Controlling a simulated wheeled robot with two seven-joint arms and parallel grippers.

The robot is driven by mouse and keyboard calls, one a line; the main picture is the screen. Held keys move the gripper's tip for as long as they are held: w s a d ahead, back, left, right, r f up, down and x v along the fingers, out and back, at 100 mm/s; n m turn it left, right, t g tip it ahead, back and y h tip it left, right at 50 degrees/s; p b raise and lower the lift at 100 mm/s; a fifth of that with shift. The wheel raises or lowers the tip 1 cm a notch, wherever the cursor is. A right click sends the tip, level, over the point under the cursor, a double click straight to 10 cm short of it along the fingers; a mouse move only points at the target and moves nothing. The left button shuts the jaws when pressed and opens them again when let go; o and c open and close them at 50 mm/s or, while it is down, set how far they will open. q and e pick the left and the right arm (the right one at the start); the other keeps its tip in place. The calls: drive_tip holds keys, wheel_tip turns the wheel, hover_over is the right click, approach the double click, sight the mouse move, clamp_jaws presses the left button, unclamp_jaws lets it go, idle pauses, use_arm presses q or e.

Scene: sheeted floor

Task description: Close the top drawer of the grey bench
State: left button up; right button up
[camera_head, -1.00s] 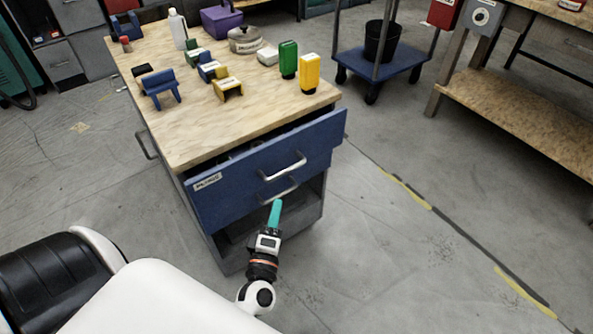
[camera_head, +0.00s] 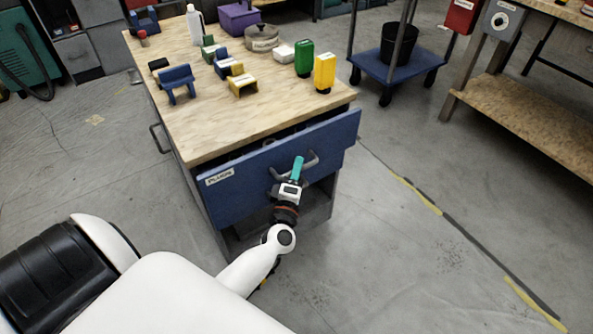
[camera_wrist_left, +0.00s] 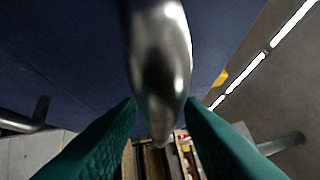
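The grey bench has a wooden top (camera_head: 225,128). Its top drawer has a blue front (camera_head: 237,190) with a white label and stands pulled out, with a dark gap behind the front's upper edge. My left gripper (camera_head: 298,167), with teal fingers, is at the drawer's metal handle (camera_head: 312,160) and covers part of it. In the left wrist view, the metal handle (camera_wrist_left: 160,60) lies between the two separated teal fingers (camera_wrist_left: 160,112). I cannot tell whether either finger touches it. My right gripper is not in view.
Several small items, such as a yellow bottle (camera_head: 325,73) and a green bottle (camera_head: 304,58), stand on the bench top. A blue cart (camera_head: 385,75) with a black bucket is behind at right. A wooden-shelved workbench (camera_head: 520,110) stands farther right. The floor (camera_head: 420,250) right of the bench is clear.

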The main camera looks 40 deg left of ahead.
sight(288, 161)
use_arm(q)
clamp_jaws()
drive_tip(key=a, duration=0.1)
drive_tip(key=w+a, duration=0.1)
drive_tip(key=a, duration=0.1)
drive_tip(key=shift+w+a, duration=0.25)
drive_tip(key=shift+a, duration=0.3)
drive_tip(key=shift+d+r, duration=0.1)
unclamp_jaws()
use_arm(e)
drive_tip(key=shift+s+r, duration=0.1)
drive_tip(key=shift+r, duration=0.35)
